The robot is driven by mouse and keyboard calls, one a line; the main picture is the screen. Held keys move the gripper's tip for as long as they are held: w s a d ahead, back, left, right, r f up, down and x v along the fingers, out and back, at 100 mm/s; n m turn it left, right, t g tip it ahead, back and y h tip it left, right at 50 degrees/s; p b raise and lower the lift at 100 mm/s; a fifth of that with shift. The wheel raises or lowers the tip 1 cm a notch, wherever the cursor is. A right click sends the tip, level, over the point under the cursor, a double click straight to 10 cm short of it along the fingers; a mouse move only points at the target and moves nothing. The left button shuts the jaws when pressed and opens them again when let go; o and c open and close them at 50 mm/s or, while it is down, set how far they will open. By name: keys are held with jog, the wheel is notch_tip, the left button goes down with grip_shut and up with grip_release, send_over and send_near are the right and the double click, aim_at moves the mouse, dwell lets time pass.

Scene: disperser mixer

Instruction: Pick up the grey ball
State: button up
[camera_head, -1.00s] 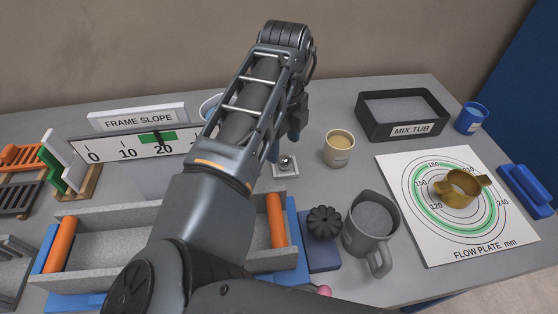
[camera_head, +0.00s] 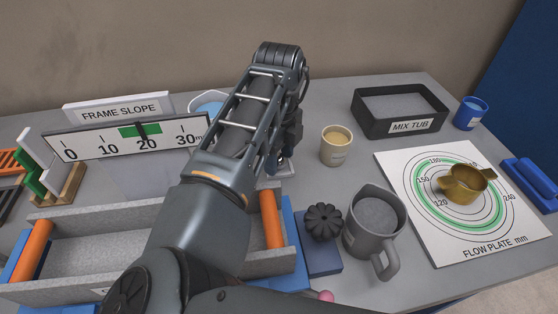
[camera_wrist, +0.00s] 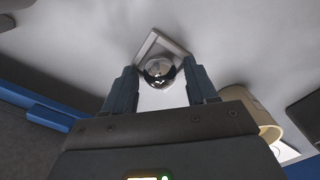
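The grey ball (camera_wrist: 160,70) is small and shiny, like polished metal. In the wrist view it sits on a small pale square holder (camera_wrist: 160,45), in the upper middle of the picture. My gripper (camera_wrist: 160,84) is open, with one dark blue finger on each side of the ball. I cannot tell whether either finger touches it. In the head view my gripper (camera_head: 275,160) points down at the holder (camera_head: 287,169), and my arm hides most of the ball.
A cream cup (camera_head: 336,146) stands close to the right of my gripper. A grey trough (camera_head: 110,290) and a slope scale (camera_head: 105,150) are left.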

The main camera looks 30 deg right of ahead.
jog(key=c, duration=1)
jog(key=shift+r, duration=0.1)
